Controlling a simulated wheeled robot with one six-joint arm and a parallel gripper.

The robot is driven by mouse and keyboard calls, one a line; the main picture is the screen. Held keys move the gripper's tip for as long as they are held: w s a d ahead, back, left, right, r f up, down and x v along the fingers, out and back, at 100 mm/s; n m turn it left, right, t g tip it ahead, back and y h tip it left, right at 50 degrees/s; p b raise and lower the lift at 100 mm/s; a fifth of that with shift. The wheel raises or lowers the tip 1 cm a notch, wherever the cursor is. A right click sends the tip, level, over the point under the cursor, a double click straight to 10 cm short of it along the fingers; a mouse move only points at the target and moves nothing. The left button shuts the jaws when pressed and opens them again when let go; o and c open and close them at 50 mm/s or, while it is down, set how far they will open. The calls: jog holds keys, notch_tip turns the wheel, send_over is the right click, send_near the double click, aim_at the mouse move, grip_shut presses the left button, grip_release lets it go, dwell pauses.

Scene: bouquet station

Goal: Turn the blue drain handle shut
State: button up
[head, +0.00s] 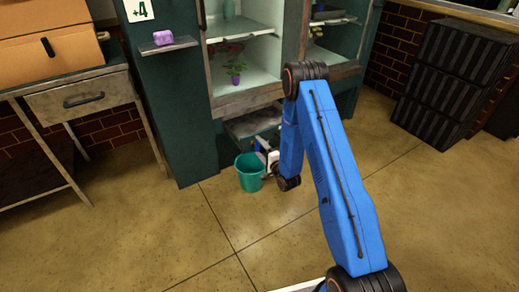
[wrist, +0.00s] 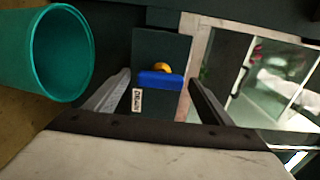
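The blue drain handle (wrist: 160,81) shows in the wrist view as a short bar lying across the picture, with a yellow-orange round part (wrist: 162,68) behind it. It sits on a dark green panel (wrist: 162,46) beside a small white label (wrist: 137,100). My gripper (wrist: 160,77) is open, with one finger on each side of the handle in the picture. I see gaps between the handle and both fingers; how far the fingertips are from it in depth I cannot tell. In the head view my gripper (head: 264,148) is low before the cabinet, partly behind my arm, and the handle is hidden.
A teal bucket (head: 249,180) stands on the floor close beside my gripper; it fills the left of the wrist view (wrist: 62,50). The green cabinet (head: 174,110) holds potted flowers (head: 235,72). Black crates (head: 445,75) stand right. Open floor lies in front.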

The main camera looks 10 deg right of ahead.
jog(key=v, duration=1.7)
jog(key=shift+s, duration=0.15)
jog(key=w+d+r+n+g+h, duration=0.1)
jog(key=w+r+n+g, duration=0.15)
jog(key=r, duration=0.35)
jog(key=w+r+n+g+h, duration=0.1)
jog(key=w+r+n, duration=0.1)
jog(key=r+n, duration=0.3)
jog(key=s+d+r+n+g+h, duration=0.1)
jog(key=s+r+g+h, duration=0.1)
jog(key=s+r, duration=0.35)
jog(key=s+d+r+n+g+h, duration=0.1)
jog(key=s+d+r, duration=0.1)
jog(key=r, duration=0.7)
jog(key=s+a+r+n+g, duration=0.1)
jog(key=s+r, duration=0.3)
jog(key=s, duration=0.8)
jog(key=s+r+n+g, duration=0.2)
jog(key=s+r+g, duration=0.1)
jog(key=s, duration=0.9)
jog(key=s+a+r+n+g, duration=0.1)
jog(key=s+r, duration=0.4)
jog(key=s, duration=0.7)
jog(key=shift+a+r+n+g+h, duration=0.2)
jog(key=shift+a+n+g+h, duration=0.15)
jog(key=shift+n+g, duration=0.15)
